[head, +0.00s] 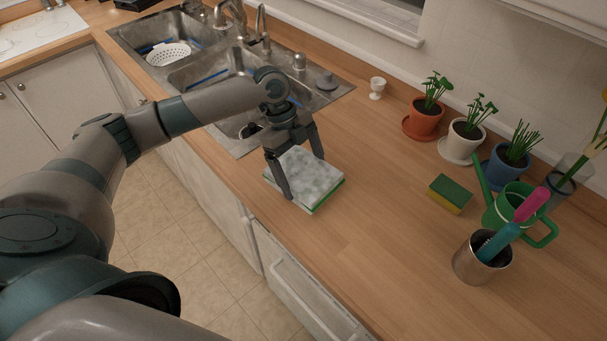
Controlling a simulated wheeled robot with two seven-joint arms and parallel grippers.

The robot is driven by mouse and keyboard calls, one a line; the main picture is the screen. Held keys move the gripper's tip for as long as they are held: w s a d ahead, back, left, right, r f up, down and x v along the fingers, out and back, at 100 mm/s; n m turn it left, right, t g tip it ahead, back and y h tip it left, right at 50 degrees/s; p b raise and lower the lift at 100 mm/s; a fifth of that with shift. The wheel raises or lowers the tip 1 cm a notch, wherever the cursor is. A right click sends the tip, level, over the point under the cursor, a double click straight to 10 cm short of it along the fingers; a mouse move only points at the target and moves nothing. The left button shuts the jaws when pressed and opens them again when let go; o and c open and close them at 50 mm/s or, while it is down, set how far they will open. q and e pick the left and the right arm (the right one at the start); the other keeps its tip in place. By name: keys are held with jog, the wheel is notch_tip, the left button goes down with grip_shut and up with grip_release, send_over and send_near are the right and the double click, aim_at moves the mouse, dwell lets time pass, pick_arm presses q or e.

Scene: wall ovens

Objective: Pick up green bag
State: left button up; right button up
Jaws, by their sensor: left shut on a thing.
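A flat, block-like packet (318,184) with a mottled grey-white top and green lower edges lies on the wooden counter, to the right of the sink. It is the best match for the green bag, though mostly its edges look green. My left gripper (304,176) points down over it, shut on it, with one finger at its near left side and the other at its far right side. The far finger's tip is partly hidden behind the packet. I cannot tell whether the packet is lifted off the counter. My right gripper is not in view.
The double sink (205,62) holds a white colander (168,54). A white egg cup (377,88), potted plants (465,138), a green and yellow sponge (449,194), a green watering can (500,212) and a metal cup (482,262) stand right. Counter between is clear.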

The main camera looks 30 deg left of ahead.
aim_at(311, 177)
pick_arm(q)
jog(key=shift+r+b, duration=0.3)
jog(key=shift+r, duration=0.2)
jog(key=r, duration=0.1)
jog(key=r+b, duration=0.1)
jog(key=r, duration=0.1)
jog(key=shift+d+r, duration=0.1)
jog(key=shift+d, duration=0.25)
jog(key=s+d+r+b, duration=0.3)
jog(key=d+r, duration=0.3)
jog(key=d, duration=0.4)
jog(key=shift+d+r, duration=0.3)
jog(key=shift+r, duration=0.1)
jog(key=shift+s+f, duration=0.1)
